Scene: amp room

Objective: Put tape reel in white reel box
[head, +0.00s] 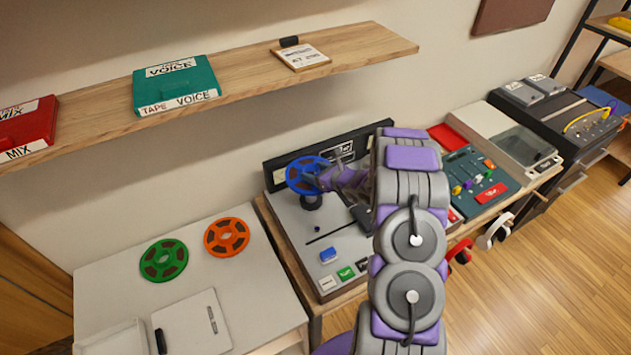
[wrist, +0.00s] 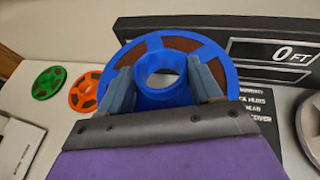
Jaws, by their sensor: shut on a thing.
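My gripper (head: 326,178) is shut on a blue tape reel (head: 303,173), above the left part of a grey tape machine (head: 318,235). In the wrist view both fingers of my gripper (wrist: 163,82) press against the raised hub of the blue reel (wrist: 213,58). In the head view a black knob sits just under the reel; I cannot tell whether they touch. A white box (head: 190,325) lies on the white table at lower left, with a light tray-like piece (head: 112,340) beside it. The white box's edge also shows in the wrist view (wrist: 15,145).
A green reel (head: 163,260) and an orange reel (head: 226,237) lie on the white table (head: 115,300). A wooden shelf (head: 245,80) above holds a red box (head: 25,128), a teal box (head: 176,85) and a white labelled item (head: 302,58). A mixer (head: 470,180) stands right.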

